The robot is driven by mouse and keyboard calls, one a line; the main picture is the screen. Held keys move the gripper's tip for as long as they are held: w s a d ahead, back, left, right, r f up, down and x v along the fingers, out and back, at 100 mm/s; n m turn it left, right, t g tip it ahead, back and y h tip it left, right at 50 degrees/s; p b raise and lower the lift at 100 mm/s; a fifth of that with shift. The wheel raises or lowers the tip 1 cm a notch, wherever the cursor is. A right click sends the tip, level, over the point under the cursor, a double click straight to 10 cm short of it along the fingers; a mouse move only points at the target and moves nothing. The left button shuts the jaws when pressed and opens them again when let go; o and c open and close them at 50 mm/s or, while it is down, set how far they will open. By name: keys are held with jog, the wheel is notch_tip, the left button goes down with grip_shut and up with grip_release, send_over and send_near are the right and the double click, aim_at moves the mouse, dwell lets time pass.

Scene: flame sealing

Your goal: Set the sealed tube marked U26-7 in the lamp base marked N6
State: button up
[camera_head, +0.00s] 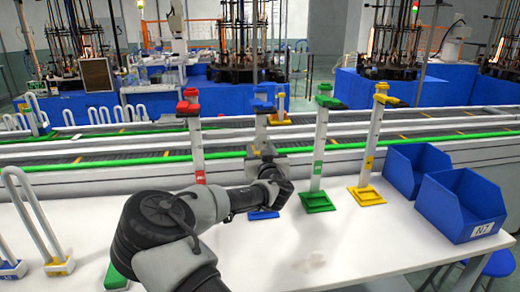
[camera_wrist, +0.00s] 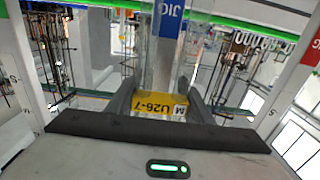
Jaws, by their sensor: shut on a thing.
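The sealed tube marked U26-7 (camera_wrist: 155,103) stands between my fingers in the wrist view. It is clear with a yellow label that appears upside down. My gripper (camera_wrist: 160,95) is shut on it. In the head view my gripper (camera_head: 268,158) is at the blue-topped jig post (camera_head: 263,106), and my wrist hides most of the tube. The blue jig strip (camera_wrist: 169,45) shows behind the tube. Lamp bases at the front left are blue (camera_head: 13,270), yellow (camera_head: 60,267) and green (camera_head: 116,276). I cannot read their marks, so I cannot tell which is N6.
Red (camera_head: 188,105), green (camera_head: 326,100) and yellow (camera_head: 381,98) jig posts stand along the white table (camera_head: 310,255). Two blue bins (camera_head: 460,200) sit at the right. White U-shaped tubes (camera_head: 35,215) rise at the left. My forearm hides the middle front.

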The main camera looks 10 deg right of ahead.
dwell(0.4)
jog(key=o, duration=1.2)
jog(key=shift+c, duration=0.2)
jog(key=s+p, duration=0.1)
jog(key=s, duration=1.6)
jog(key=shift+s, duration=0.25)
jog(key=shift+f, duration=0.1)
